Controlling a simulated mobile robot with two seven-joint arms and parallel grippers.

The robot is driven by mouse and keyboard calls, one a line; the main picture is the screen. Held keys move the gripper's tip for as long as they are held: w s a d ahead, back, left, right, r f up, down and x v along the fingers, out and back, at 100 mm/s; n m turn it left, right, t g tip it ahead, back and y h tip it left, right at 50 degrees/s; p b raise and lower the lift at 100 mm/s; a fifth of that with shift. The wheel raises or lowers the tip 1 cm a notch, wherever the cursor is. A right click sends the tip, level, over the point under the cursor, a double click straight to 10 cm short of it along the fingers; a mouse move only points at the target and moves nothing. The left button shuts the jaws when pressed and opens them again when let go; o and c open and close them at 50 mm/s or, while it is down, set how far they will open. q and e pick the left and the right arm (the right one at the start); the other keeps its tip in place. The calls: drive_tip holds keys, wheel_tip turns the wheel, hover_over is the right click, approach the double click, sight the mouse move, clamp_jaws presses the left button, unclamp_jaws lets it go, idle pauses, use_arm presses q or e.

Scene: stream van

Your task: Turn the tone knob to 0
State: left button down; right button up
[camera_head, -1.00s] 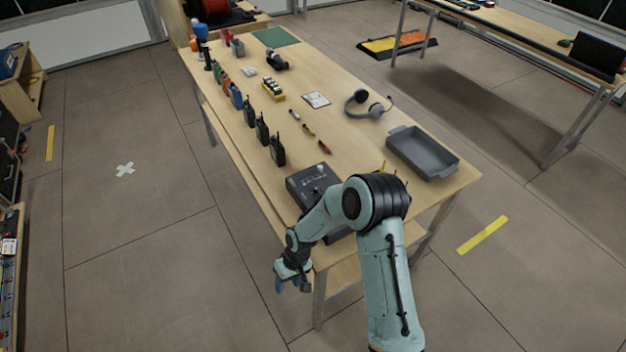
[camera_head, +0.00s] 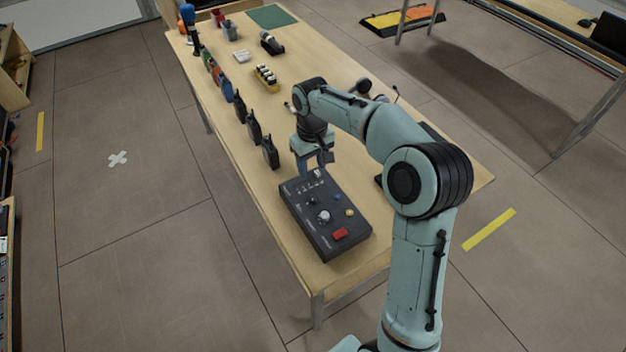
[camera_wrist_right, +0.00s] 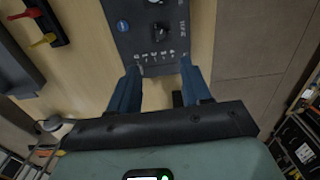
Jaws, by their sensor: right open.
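A dark control box (camera_head: 300,212) lies near the front end of the wooden table. Its top carries a large grey knob (camera_head: 323,216), a small blue knob (camera_head: 337,198), a yellow knob (camera_head: 350,212), a red button (camera_head: 340,234) and a row of small controls. The labels are too small to read, so I cannot tell which knob is tone. My right gripper (camera_head: 312,169) is above the box's far edge. In the right wrist view the box (camera_wrist_right: 140,45) lies beyond the open, empty fingers (camera_wrist_right: 160,88), with the blue knob (camera_wrist_right: 122,25) at upper left. My left gripper is out of view.
Several black radios (camera_head: 270,152) stand in a row along the table's left edge. A grey tray (camera_wrist_right: 15,60) shows left in the wrist view, with red and yellow-handled tools beside it. My right arm hides much of the table's right side.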

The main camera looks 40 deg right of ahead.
sight(312, 198)
wheel_tip(312, 198, down, 13)
drive_tip(key=shift+s+a+f+b, duration=0.1)
drive_tip(key=shift+s+f+b, duration=0.05)
drive_tip(key=shift+b, duration=0.35)
clamp_jaws()
